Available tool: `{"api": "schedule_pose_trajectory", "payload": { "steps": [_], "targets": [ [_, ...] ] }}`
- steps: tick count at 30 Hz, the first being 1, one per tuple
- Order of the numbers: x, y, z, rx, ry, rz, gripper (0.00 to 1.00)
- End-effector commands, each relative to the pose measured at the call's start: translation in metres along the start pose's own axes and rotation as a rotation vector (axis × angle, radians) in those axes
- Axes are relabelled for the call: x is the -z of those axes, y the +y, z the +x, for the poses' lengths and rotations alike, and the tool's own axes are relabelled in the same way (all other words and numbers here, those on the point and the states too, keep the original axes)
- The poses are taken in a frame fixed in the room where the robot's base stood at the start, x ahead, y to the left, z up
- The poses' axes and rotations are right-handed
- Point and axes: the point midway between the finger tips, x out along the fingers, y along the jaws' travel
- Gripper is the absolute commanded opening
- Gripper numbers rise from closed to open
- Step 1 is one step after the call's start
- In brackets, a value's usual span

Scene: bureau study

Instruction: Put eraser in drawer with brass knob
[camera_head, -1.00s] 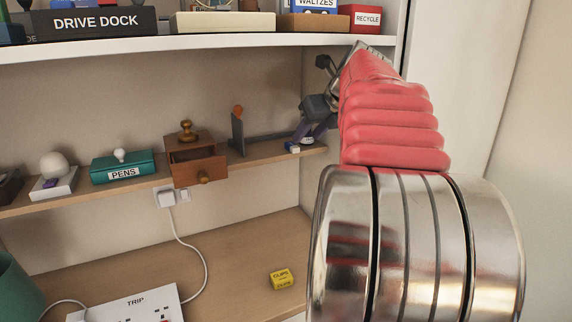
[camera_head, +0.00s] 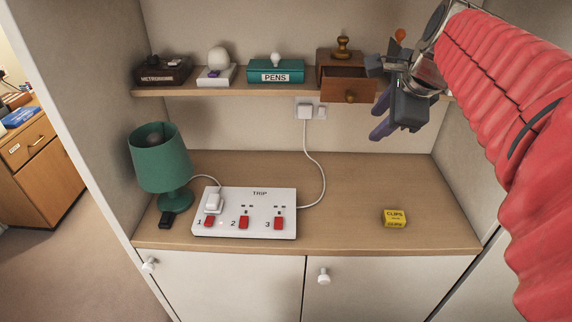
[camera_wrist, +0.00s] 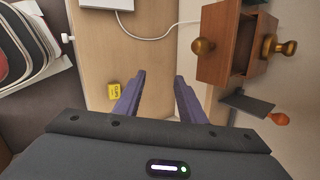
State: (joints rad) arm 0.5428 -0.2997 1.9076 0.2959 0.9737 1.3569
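The wooden box with its drawer (camera_head: 345,76) pulled out stands on the wall shelf, with a brass knob (camera_head: 350,97) on the drawer front. It also shows at the upper right of the wrist view (camera_wrist: 222,58). The drawer looks empty in what I can see of it. My gripper (camera_head: 393,130) is just right of the drawer, in front of the shelf. In the wrist view its purple fingers (camera_wrist: 160,78) are apart with nothing between them. I cannot make out the eraser in either current view; the arm may hide it.
A brass-topped stamp (camera_head: 343,46) stands on the box. Left of it on the shelf are a teal PENS box (camera_head: 275,71), a white stand and a metronome. Below are a TRIP power strip (camera_head: 245,213), a green lamp (camera_head: 160,160) and a yellow CLIPS box (camera_head: 394,218); bare desk lies between.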

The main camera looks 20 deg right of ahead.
Motion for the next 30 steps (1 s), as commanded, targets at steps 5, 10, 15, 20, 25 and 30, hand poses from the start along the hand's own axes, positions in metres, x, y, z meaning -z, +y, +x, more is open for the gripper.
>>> {"api": "schedule_pose_trajectory", "payload": {
  "steps": [5, 10, 15, 20, 25, 30],
  "targets": [
    [-0.040, 0.055, 0.004, -0.040, -0.021, -0.410, 0.37],
    [-0.065, 0.108, 0.008, -0.067, -0.047, -0.803, 0.37],
    [-0.082, 0.162, 0.012, -0.084, -0.079, -1.199, 0.37],
    [-0.090, 0.211, 0.017, -0.088, -0.114, -1.572, 0.37],
    [-0.092, 0.249, 0.022, -0.084, -0.143, -1.875, 0.37],
    [-0.091, 0.261, 0.024, -0.083, -0.152, -1.979, 0.37]
  ]
}}
